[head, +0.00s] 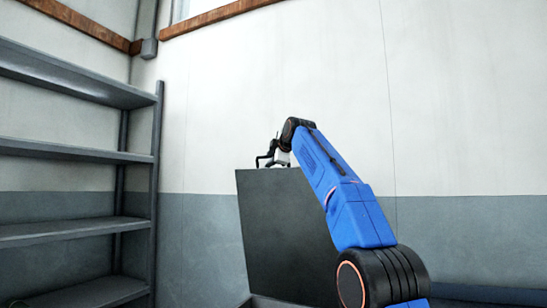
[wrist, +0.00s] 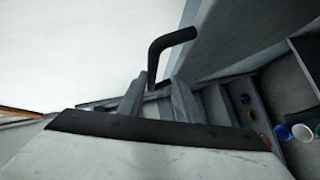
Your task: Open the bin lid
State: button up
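The bin lid (head: 285,225) is a dark grey panel standing steeply raised in the head view. The bin (head: 268,302) shows only as a rim at the bottom edge of that view; its inside is hidden. My gripper (head: 268,160) is at the top edge of the raised lid. In the wrist view the two grey fingers of my gripper (wrist: 157,92) are apart. A dark bent bar (wrist: 157,58), which looks like a handle, rises beyond and between the fingertips and bends right. I see no clear contact between it and the fingers.
A grey metal shelf rack (head: 75,160) stands at the left; its visible shelves look mostly empty. A pale and grey wall (head: 450,150) is behind the lid. Several small coloured cups (wrist: 301,132) lie at the right of the wrist view.

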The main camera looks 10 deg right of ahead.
jog(key=shift+s, duration=0.1)
jog(key=v, duration=1.7)
jog(key=shift+s+r, duration=0.1)
